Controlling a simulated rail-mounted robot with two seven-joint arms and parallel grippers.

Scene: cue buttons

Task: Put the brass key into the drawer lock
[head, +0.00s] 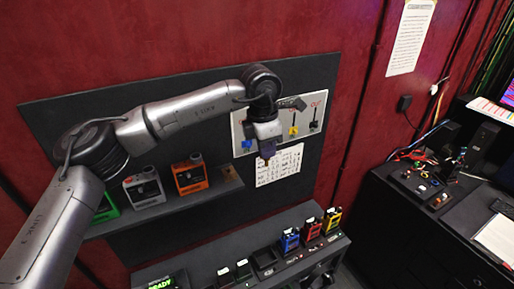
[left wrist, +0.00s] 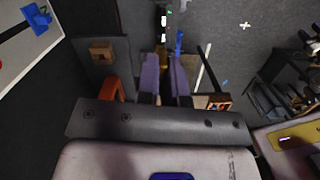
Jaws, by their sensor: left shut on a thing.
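My left gripper (head: 266,158) hangs in front of the white switch board on the back panel, fingers pointing down. In the left wrist view its two purple fingers (left wrist: 166,75) are close together. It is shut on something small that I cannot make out. I cannot pick out a brass key or a drawer lock in either view. My right gripper is not in view.
The white board (head: 303,100) carries blue, yellow and black pieces. Green, white and orange (head: 190,176) boxes stand on a shelf. The console (head: 215,258) below has blue (head: 290,241), red (head: 311,231) and yellow (head: 332,220) boxes. A cluttered dark bench (head: 420,215) stands right.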

